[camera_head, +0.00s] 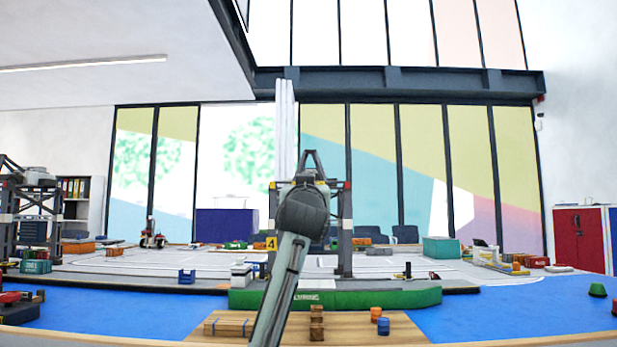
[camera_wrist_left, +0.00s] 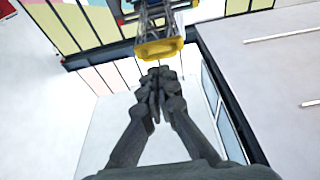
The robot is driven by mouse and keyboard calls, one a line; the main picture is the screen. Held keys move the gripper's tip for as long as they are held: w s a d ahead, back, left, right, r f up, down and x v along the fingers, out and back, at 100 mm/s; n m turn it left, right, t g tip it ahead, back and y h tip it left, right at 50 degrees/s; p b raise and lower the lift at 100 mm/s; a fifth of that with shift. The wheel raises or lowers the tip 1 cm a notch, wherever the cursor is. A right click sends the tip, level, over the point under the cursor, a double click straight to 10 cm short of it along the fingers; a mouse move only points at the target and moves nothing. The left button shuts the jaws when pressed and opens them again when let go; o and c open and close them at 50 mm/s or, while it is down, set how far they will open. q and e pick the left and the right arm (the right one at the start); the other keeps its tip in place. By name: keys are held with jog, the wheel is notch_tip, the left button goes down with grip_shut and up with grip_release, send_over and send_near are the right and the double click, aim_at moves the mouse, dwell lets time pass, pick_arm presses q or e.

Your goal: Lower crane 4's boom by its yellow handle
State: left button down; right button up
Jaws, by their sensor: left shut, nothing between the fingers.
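Crane 4 (camera_head: 345,235), a dark gantry with a yellow "4" plate (camera_head: 271,243) on its left leg, stands in the middle of the head view. My left arm crosses in front and hides much of it, including its boom and my left gripper. In the left wrist view, a yellow handle-like part (camera_wrist_left: 160,49) hangs below a blue-grey lattice structure (camera_wrist_left: 152,15). My left gripper (camera_wrist_left: 158,72) is shut and empty, its fingertips just below the yellow part in that picture. I cannot tell whether they touch it. My right gripper is not in view.
A green ship-like block (camera_head: 400,298) lies before the crane. Brown blocks (camera_head: 317,322) and a blue barrel (camera_head: 383,326) stand on a wooden deck (camera_head: 350,335). Another dark crane (camera_head: 35,215) stands at far left. The blue surface (camera_head: 520,310) at right is largely clear.

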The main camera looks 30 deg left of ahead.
pick_arm(q)
jog(key=s+d+f, duration=0.1)
jog(key=s+f, duration=0.2)
jog(key=f, duration=0.2)
jog(key=shift+d+f, duration=0.2)
jog(key=shift+d, duration=0.2)
